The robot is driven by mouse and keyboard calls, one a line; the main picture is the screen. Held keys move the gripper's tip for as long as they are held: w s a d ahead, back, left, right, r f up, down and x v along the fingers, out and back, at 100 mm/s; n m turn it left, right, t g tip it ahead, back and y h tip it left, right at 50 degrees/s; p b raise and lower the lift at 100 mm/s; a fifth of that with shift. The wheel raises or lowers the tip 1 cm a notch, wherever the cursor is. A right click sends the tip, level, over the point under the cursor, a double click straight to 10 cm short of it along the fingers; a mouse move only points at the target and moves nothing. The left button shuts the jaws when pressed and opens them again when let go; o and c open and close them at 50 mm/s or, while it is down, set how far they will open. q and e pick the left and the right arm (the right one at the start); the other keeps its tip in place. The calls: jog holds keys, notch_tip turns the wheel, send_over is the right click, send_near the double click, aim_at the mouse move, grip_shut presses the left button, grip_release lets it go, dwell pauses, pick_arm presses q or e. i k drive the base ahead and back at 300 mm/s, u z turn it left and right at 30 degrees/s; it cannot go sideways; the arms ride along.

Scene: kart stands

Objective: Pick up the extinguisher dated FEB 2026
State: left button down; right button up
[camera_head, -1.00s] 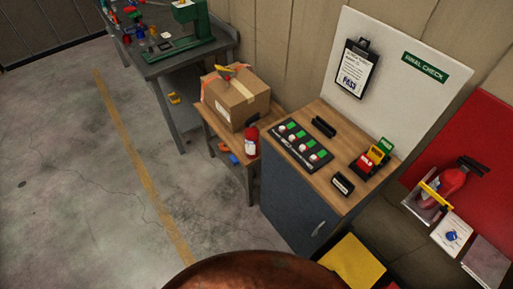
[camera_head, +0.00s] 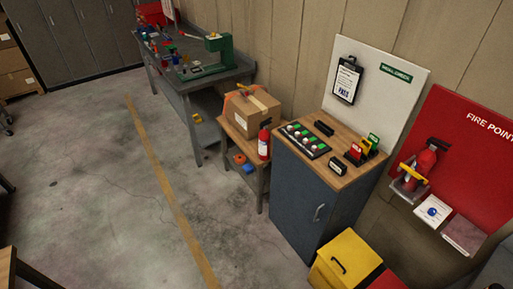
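A small red extinguisher (camera_head: 264,142) with a white label stands upright on the low wooden stand (camera_head: 240,127), between the cardboard box and the blue cabinet. Another red extinguisher (camera_head: 425,160) sits tilted in a holder on the red FIRE POINT board (camera_head: 468,125), with a yellow piece across it. No date can be read on either one at this size. Neither of my grippers is in view.
A cardboard box (camera_head: 251,112) shares the low stand. The blue cabinet (camera_head: 301,204) carries a button panel (camera_head: 304,139). A grey workbench (camera_head: 200,78) stands behind. A yellow bin (camera_head: 346,262) stands in front of the cabinet. The concrete floor (camera_head: 100,190) at left is open.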

aim_at(264, 134)
jog(key=u, duration=0.65)
jog(key=i, duration=0.9)
jog(key=u, duration=0.65)
jog(key=i, duration=0.9)
jog(key=z, duration=0.85)
jog(key=i, duration=0.75)
jog(key=z, duration=0.9)
